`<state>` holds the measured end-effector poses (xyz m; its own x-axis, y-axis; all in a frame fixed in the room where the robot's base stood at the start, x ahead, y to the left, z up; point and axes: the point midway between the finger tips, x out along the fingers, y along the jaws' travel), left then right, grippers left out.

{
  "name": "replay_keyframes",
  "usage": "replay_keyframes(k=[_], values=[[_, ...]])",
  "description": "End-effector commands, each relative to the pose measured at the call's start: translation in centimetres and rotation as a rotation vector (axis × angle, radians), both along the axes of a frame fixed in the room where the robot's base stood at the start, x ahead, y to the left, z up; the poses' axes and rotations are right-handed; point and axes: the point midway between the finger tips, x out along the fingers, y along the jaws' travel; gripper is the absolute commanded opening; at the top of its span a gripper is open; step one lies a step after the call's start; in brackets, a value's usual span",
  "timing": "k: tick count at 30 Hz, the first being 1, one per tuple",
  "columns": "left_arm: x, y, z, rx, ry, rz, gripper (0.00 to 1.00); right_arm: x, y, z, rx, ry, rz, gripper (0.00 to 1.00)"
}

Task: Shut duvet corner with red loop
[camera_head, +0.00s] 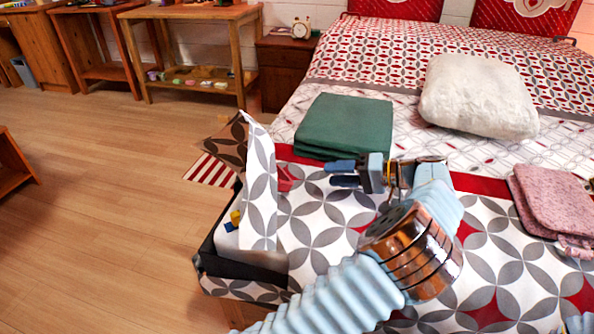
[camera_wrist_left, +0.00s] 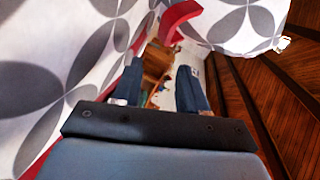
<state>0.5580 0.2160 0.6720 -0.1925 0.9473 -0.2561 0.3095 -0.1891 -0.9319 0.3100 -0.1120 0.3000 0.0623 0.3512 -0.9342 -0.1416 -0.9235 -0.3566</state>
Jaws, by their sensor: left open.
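The duvet corner (camera_head: 262,205), white with grey petal shapes, stands folded up at the near left corner of the bed. The red loop (camera_head: 285,180) shows as a small red piece just right of this flap. In the left wrist view the red loop (camera_wrist_left: 178,18) is at the top, beside the patterned flap (camera_wrist_left: 240,20). My left gripper (camera_head: 337,173) is above the duvet, right of the loop and apart from it, pointing left. Its fingers (camera_wrist_left: 160,90) are spread with nothing between them. My right gripper is not in view.
A dark-edged opening (camera_head: 245,268) below the flap shows something pale with yellow and blue bits. A folded green cloth (camera_head: 343,125) lies just behind my left gripper. A white pillow (camera_head: 478,97) and pink folded cloth (camera_head: 555,198) lie farther right.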

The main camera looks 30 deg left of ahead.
Motion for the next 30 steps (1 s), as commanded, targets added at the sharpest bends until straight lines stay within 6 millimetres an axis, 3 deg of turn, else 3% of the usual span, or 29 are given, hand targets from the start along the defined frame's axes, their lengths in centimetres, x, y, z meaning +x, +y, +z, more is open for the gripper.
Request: replay_keyframes(k=[9, 15, 20, 28, 30], values=[[-1.5, 6.9, -1.8, 0.0, 0.002, 0.004, 0.42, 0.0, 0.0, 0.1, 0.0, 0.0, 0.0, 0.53], [-2.1, 10.0, -2.7, 0.0, 0.001, 0.002, 0.42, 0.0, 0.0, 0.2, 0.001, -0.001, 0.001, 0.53], [-2.3, 11.1, -3.0, 0.001, 0.0, 0.001, 0.42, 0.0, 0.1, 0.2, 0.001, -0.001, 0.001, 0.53], [-2.3, 11.2, -3.0, 0.0, 0.0, 0.0, 0.42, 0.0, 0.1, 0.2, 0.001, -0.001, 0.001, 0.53], [-2.3, 11.2, -3.0, 0.0, 0.0, 0.0, 0.33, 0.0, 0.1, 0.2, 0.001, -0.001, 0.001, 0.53]])
